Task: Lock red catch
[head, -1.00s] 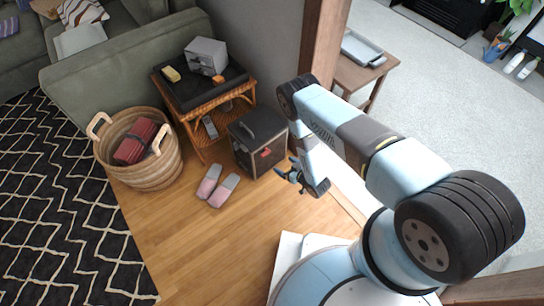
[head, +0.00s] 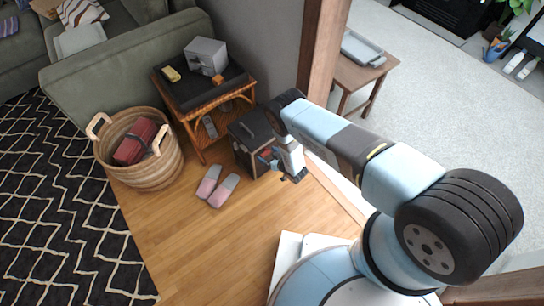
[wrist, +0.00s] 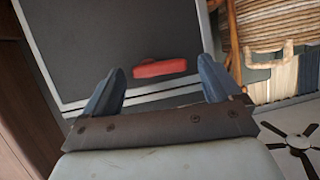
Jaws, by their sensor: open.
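The red catch (wrist: 159,67) sits on the dark front panel of a box (wrist: 110,30) with a pale metal edge. In the wrist view it lies crosswise in the picture, ahead of and between my fingers. My gripper (wrist: 160,80) is open, with a blue finger on each side and nothing between them; whether it touches the panel I cannot tell. In the head view the box (head: 246,130) stands on the floor beside the wicker table, and my gripper (head: 268,158) is at its front. The catch is mostly hidden there by my gripper.
The wicker side table (head: 205,118) stands just left of the box, with a grey metal box (head: 206,56) on it. A wicker basket (head: 150,170) and pink slippers (head: 217,186) are on the floor to the left. A wooden post (head: 322,50) rises behind my arm.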

